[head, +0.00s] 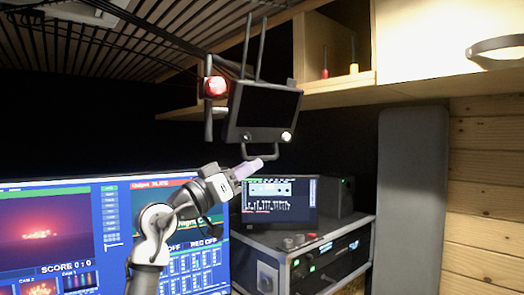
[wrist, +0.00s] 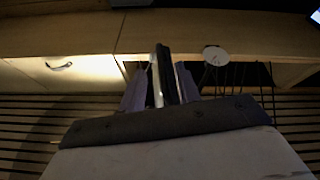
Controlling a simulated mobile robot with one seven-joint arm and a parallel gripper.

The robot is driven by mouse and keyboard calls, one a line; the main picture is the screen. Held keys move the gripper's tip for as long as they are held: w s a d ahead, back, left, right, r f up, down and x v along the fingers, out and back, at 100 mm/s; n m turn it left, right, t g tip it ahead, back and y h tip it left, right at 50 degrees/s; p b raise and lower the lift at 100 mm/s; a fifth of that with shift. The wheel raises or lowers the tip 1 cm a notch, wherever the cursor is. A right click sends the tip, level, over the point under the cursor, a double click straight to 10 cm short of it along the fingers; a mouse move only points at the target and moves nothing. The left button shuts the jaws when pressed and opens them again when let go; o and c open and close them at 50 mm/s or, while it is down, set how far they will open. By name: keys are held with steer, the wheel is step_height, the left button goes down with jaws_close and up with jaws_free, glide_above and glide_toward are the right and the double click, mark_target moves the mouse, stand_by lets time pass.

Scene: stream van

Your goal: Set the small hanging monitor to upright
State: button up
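The small hanging monitor (head: 265,106) has a dark screen in a grey frame and hangs below the ceiling slats in the head view. Its frame looks tilted rather than upright. A grey loop handle (head: 277,151) sticks out under its lower edge. My gripper (head: 250,168) is just below the monitor, at the left end of this handle. In the wrist view my gripper (wrist: 160,92) has its two purplish fingers apart, with a dark narrow bar (wrist: 164,72) between them, probably part of the monitor or handle. I cannot tell whether a finger touches it.
A red lamp (head: 215,86) sits at the monitor's left. A wooden shelf (head: 345,92) runs behind it at the right. Below are a large lit screen (head: 50,235), a smaller display (head: 280,200) and a rack unit (head: 330,255). A grey padded panel (head: 410,190) stands right.

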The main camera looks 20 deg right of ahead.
mark_target(263, 159)
steer(key=p+x, duration=0.1)
steer(key=x, duration=0.4)
steer(key=shift+w, duration=0.15)
jaws_close()
steer(key=shift+d, duration=0.1)
